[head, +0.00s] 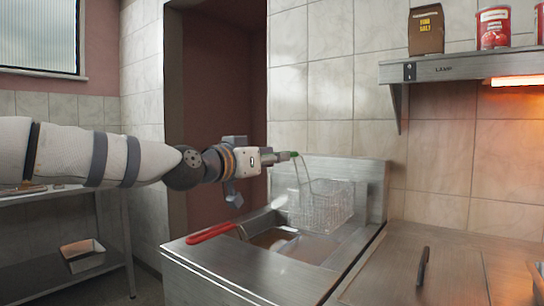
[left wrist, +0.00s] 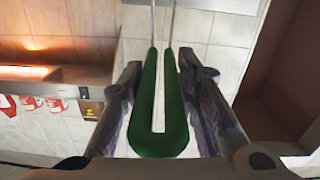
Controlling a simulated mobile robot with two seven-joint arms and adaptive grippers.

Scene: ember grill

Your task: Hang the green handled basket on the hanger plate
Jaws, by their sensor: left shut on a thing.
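The wire basket (head: 325,207) is above the back part of the fryer, close in front of the upright steel hanger plate (head: 371,176). Its green handle (head: 293,154) points up and to the left, and the basket hangs below it. My left gripper (head: 280,157) is shut on the green handle. In the left wrist view the green loop handle (left wrist: 150,140) lies between both fingers, with its wires running away at the top. I cannot tell whether the basket touches the hanger plate. My right gripper is not in view.
A red handle (head: 210,233) sticks out at the fryer's left front, over the oil well (head: 310,247). A steel counter (head: 395,265) is to the right. A shelf (head: 460,68) with a bag and cans is above right. A doorway is behind my arm.

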